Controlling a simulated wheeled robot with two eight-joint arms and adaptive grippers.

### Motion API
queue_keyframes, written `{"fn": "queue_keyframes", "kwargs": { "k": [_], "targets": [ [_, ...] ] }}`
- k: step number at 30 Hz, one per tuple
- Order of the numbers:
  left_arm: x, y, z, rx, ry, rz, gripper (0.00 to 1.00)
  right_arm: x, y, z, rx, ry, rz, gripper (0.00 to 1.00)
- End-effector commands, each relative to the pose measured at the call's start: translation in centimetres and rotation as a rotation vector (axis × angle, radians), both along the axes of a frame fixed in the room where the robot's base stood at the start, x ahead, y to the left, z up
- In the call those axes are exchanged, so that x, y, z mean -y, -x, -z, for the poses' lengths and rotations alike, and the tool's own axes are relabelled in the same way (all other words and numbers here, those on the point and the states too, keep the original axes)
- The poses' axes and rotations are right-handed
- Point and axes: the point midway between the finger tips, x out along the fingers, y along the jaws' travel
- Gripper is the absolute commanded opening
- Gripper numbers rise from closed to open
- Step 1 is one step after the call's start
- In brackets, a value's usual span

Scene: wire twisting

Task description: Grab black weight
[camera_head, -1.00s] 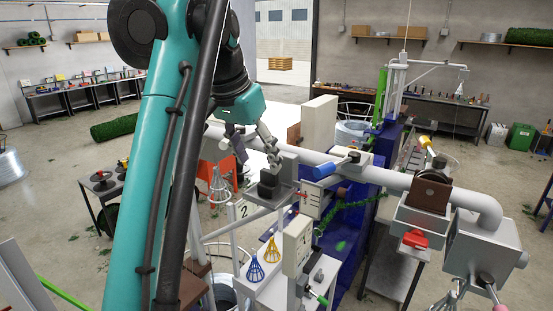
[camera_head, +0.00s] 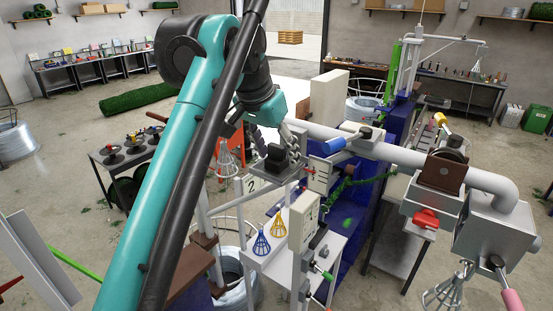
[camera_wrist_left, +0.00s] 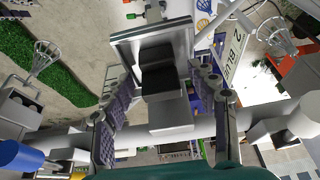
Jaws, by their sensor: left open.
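The black weight (camera_head: 276,158) is a dark block on a small grey tray-like platform (camera_head: 283,173) near the middle of the head view. My left gripper (camera_head: 278,143) is open just above and around the weight, coming down from the upper left. In the left wrist view the weight (camera_wrist_left: 158,78) sits between the two spread fingers (camera_wrist_left: 168,92), inside the grey platform's rim. A grey block below it in that view is also between the fingers. I cannot tell whether the fingers touch the weight. My right gripper is not in view.
A thick grey pipe (camera_head: 402,156) runs just right of the platform. A white panel (camera_head: 304,213) stands in front. Blue and yellow wire cones (camera_head: 261,243) sit on a white table below. A grey wire cone (camera_head: 228,160) hangs left of the gripper.

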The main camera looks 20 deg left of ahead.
Motion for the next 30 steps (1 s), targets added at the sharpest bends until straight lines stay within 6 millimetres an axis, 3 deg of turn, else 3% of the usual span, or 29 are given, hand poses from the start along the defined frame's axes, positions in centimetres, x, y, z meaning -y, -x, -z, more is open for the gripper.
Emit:
{"fn": "queue_keyframes", "kwargs": {
  "k": [4, 5, 11, 23, 30],
  "targets": [
    [0.0, 0.0, 0.0, 0.000, 0.000, 0.000, 0.59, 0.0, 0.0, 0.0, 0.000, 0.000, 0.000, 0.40],
    [0.0, 0.0, 0.0, 0.000, 0.000, 0.000, 0.53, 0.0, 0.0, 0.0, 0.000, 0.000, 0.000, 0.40],
    [0.0, 0.0, 0.0, 0.000, 0.000, 0.000, 0.01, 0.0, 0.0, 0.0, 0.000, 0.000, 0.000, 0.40],
    [0.0, 0.0, -0.3, 0.000, 0.000, 0.000, 0.00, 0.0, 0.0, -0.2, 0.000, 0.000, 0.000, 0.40],
    [0.2, 0.0, -1.8, 0.000, 0.000, 0.000, 0.00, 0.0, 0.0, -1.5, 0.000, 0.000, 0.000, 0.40]
  ]
}}
